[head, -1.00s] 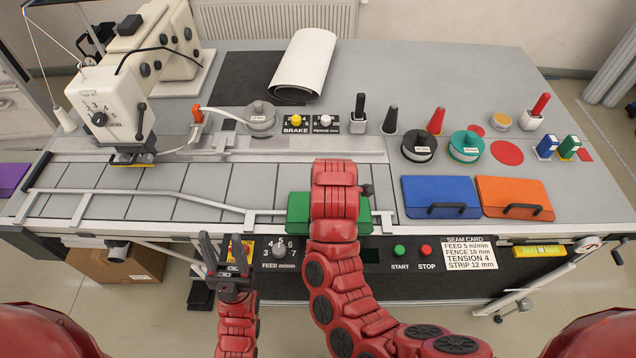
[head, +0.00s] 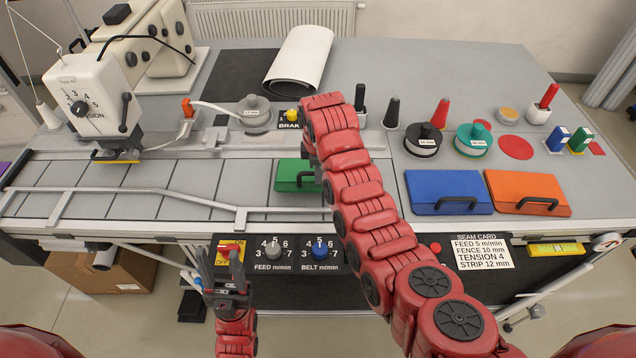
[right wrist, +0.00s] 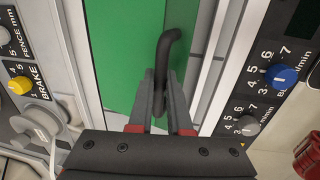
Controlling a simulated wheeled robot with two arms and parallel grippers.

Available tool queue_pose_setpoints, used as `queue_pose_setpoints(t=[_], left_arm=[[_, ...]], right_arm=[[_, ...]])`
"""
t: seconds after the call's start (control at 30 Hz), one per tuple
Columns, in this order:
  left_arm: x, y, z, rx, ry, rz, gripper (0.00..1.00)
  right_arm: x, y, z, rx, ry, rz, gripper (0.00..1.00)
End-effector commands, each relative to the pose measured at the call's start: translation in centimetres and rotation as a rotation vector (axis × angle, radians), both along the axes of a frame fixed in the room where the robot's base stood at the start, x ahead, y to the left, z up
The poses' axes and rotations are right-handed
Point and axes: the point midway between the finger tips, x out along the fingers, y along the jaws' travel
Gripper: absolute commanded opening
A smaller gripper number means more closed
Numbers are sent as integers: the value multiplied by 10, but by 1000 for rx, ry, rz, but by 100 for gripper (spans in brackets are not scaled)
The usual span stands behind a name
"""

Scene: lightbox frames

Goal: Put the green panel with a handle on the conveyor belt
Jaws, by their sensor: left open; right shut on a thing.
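The green panel (head: 290,176) is over the grey tiled conveyor belt (head: 190,180), behind the front guide rail; part of it is hidden by my right arm. I cannot tell whether it rests on the belt or hangs just above it. In the right wrist view, the panel (right wrist: 125,50) lies beneath my right gripper (right wrist: 161,92), which is shut on its black handle (right wrist: 166,50). In the head view the right fingers are hidden behind the arm. My left gripper (head: 222,272) is open and empty in front of the table edge, near the feed dial.
A blue panel (head: 440,186) and an orange panel (head: 520,186) lie right of the belt. The front guide rail (head: 160,194) runs along the belt's near side. A sewing machine head (head: 95,95) stands at the left. The belt left of the panel is clear.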

Motion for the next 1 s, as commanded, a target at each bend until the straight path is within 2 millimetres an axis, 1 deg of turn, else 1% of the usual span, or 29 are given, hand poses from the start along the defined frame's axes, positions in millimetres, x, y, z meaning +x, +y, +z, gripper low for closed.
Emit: queue_pose_setpoints(t=[0.03,0.1,0.2,0.3,0.43,0.47,0.6,0.63,0.9,1.0], left_arm=[[0,0,7,0,1,0,50],[0,0,20,0,0,0,50],[0,0,27,0,0,0,50],[0,0,27,0,0,0,50],[0,0,25,0,0,0,50],[0,0,25,0,0,0,50],[0,0,25,0,0,0,50],[0,0,25,0,0,0,50],[0,0,25,0,0,0,50],[0,0,23,0,0,0,50]], right_arm=[[0,0,0,-1,2,0,0],[-1,0,-11,-2,7,1,0],[0,0,-25,-1,2,1,0],[-1,0,-35,0,3,0,0],[0,0,-36,0,0,0,0],[0,0,-36,0,0,0,19],[0,0,-36,0,0,0,44],[0,0,-35,0,0,0,47],[0,0,-35,0,-1,0,47],[1,0,-32,1,-3,0,47]])
